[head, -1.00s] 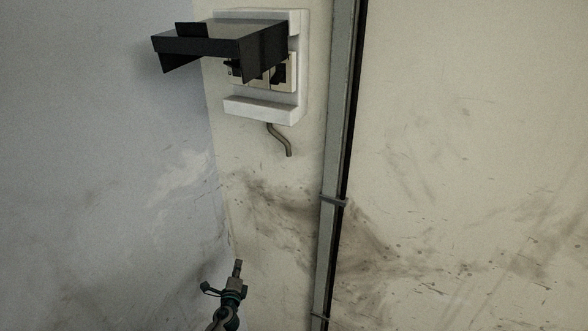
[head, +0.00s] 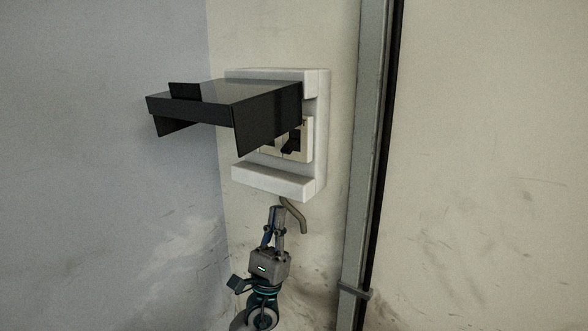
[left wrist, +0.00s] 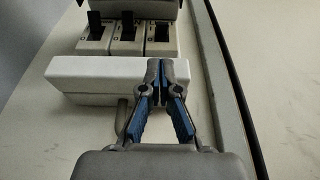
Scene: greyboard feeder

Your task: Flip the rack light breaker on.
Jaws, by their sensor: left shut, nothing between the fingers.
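The white breaker box (head: 321,140) is on the wall with its black cover (head: 225,103) raised and sticking out. In the head view the cover hides part of the breakers (head: 297,140). The left wrist view shows three breakers side by side with black levers: left (left wrist: 95,20), middle (left wrist: 128,24) and right (left wrist: 162,32). The right lever looks to stand differently from the other two. I cannot tell which is the rack light one. My left gripper (head: 279,209) is shut and empty, just below the box. In the wrist view its fingertips (left wrist: 161,65) overlap the box's white lower ledge (left wrist: 100,73).
A bent grey conduit (head: 297,217) comes out under the box, close beside my left gripper. A vertical metal channel (head: 366,150) runs along the wall to the right. The wall (head: 490,160) beyond it is bare and stained.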

